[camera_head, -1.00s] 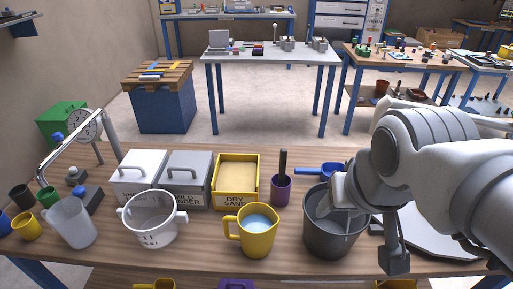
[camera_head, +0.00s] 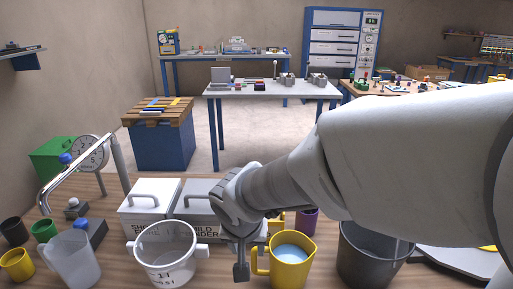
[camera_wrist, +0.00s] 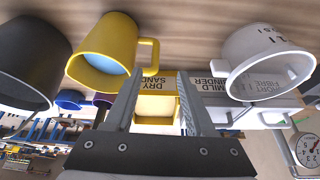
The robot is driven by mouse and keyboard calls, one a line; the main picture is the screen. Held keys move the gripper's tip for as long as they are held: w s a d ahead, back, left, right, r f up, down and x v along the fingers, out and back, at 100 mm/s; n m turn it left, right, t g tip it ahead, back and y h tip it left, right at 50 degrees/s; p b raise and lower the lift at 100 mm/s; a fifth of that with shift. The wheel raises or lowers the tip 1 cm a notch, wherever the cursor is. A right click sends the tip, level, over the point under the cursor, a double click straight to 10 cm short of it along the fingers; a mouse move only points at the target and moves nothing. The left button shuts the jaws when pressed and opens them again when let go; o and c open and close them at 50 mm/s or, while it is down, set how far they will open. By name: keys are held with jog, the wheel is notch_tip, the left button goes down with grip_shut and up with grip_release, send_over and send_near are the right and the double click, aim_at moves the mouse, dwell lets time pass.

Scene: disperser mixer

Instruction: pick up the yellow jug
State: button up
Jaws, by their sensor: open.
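The yellow jug (camera_head: 287,270) stands upright on the wooden bench, with pale bluish liquid inside and its handle on the left. My gripper (camera_head: 241,264) is just left of the jug, on its handle side, partly hidden by my wrist. In the wrist view, which looks upside down, the jug (camera_wrist: 108,45) is at upper left with its handle (camera_wrist: 152,55) near the fingertips. The two fingers of my gripper (camera_wrist: 160,78) are apart with nothing between them. Whether the handle lies between the fingers or just ahead of them is unclear.
A white handled pot (camera_head: 165,258) stands left of my gripper. A dark grey bucket (camera_head: 370,258) stands right of the jug. Behind are lidded grey boxes (camera_head: 150,205), a yellow sand box (camera_wrist: 155,108) and a purple cup (camera_head: 307,219). A translucent jug (camera_head: 72,262) is at far left.

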aim_at(253, 261)
jog(key=x, duration=0.3)
jog(key=b+x, duration=0.1)
jog(key=x, duration=0.3)
jog(key=d+b+x, duration=0.1)
jog(key=x, duration=0.2)
jog(key=shift+w+f, duration=0.15)
jog(key=shift+f, duration=0.15)
jog(key=shift+w+f, duration=0.35)
jog(key=shift+f, duration=0.25)
grip_shut()
jog(key=shift+a+r, duration=0.1)
dwell(0.4)
